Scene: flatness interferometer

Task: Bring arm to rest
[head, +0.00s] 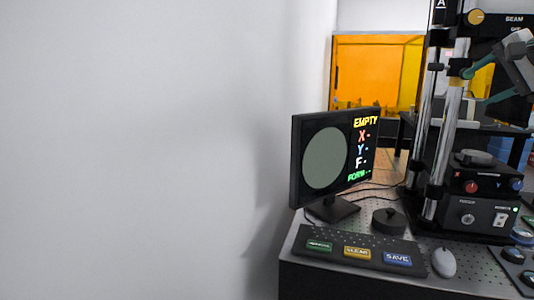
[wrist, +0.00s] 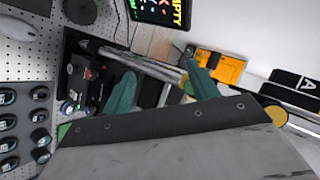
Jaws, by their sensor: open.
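My gripper (head: 477,88) is at the upper right of the head view, raised beside the interferometer's upright column (head: 440,110). Its two teal fingers are apart with nothing between them. In the wrist view the open gripper (wrist: 160,72) shows both fingers, with the instrument base and rods behind them. My arm runs out of the head view at the right edge.
A monitor (head: 325,158) reading EMPTY stands on the perforated table (head: 300,240). A button panel (head: 358,252), a mouse (head: 444,262) and a dark round piece (head: 389,220) are near it. A control box (head: 482,212) stands right. A bare wall fills the left.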

